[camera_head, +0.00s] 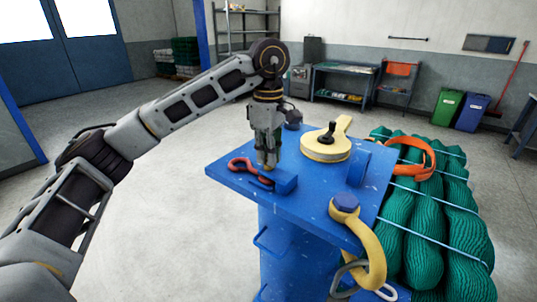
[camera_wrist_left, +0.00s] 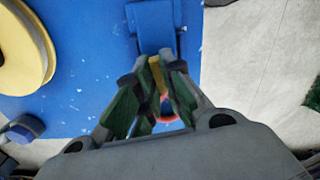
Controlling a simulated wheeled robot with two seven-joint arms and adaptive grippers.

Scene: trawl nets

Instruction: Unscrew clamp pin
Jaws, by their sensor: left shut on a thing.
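My left gripper (camera_head: 268,163) points straight down over the blue stand's top plate (camera_head: 228,172). In the left wrist view, its fingertips (camera_wrist_left: 160,62) are shut on a narrow yellow piece (camera_wrist_left: 156,72), which seems to be the clamp pin. The fingers hide most of it, so its thread cannot be seen. A red shackle-like clamp (camera_head: 241,164) lies on the plate just left of the fingertips; part of it shows between the fingers in the wrist view. My right gripper is not in view.
A yellow pulley block (camera_head: 326,148) lies at the plate's back right. A yellow hook-like piece (camera_head: 372,250) hangs at the front right corner. Green nets (camera_head: 420,225) with an orange ring (camera_head: 427,160) lie to the right. The floor on the left is clear.

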